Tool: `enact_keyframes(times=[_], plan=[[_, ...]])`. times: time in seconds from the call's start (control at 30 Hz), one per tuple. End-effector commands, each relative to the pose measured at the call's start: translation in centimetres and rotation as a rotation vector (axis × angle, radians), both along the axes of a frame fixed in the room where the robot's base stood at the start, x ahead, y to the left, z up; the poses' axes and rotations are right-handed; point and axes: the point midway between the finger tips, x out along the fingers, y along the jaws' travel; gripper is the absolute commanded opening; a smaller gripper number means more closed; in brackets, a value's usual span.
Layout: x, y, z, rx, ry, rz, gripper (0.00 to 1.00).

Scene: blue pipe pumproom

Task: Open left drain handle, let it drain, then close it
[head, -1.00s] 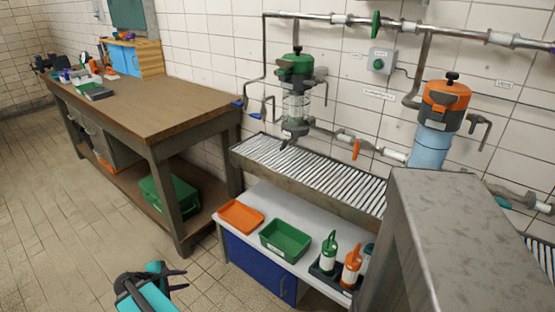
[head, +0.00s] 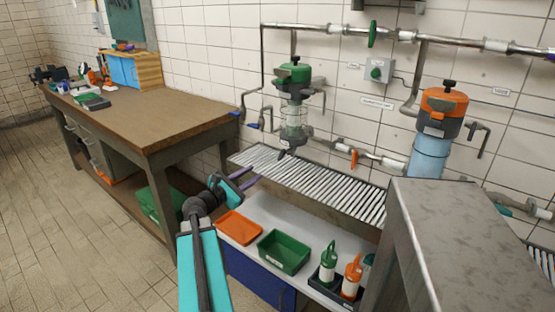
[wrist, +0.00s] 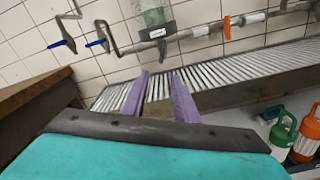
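The left filter housing has a green cap (head: 294,73) and a clear body above the slatted drain tray (head: 300,178). A small dark lever or spout (head: 284,154) hangs under it. Two blue-handled levers, one at the bench corner (head: 236,113) and one nearer the housing (head: 253,126), sit to its left; both also show in the wrist view (wrist: 57,43) (wrist: 97,42). I cannot tell which is the drain handle. My gripper (head: 247,178) is in front of the tray's left end, below the housing. Its purple fingers (wrist: 162,85) are apart with nothing between them.
A wooden bench (head: 150,108) stands left. Below the tray, a white-topped cabinet (head: 300,237) holds an orange tray (head: 238,227), a green bin (head: 284,252) and bottles (head: 328,262). An orange-handled valve (head: 354,158) is right of the housing. A grey metal block (head: 455,235) fills the right foreground.

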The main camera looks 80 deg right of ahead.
Motion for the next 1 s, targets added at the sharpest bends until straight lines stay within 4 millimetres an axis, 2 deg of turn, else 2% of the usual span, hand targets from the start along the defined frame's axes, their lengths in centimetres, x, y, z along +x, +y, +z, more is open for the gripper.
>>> enact_keyframes(times=[0.03, 0.17, 0.63, 0.77, 1.0], plan=[[-0.6, -0.3, 0.7, -0.008, 0.016, -0.006, 0.27], [-1.2, -0.5, 1.5, -0.015, 0.040, -0.012, 0.27], [-1.3, -0.9, 1.4, -0.015, 0.038, -0.011, 0.27], [-1.7, -1.7, 1.4, -0.015, 0.038, -0.011, 0.27], [-3.0, -4.2, 1.4, -0.015, 0.037, -0.012, 0.27]])
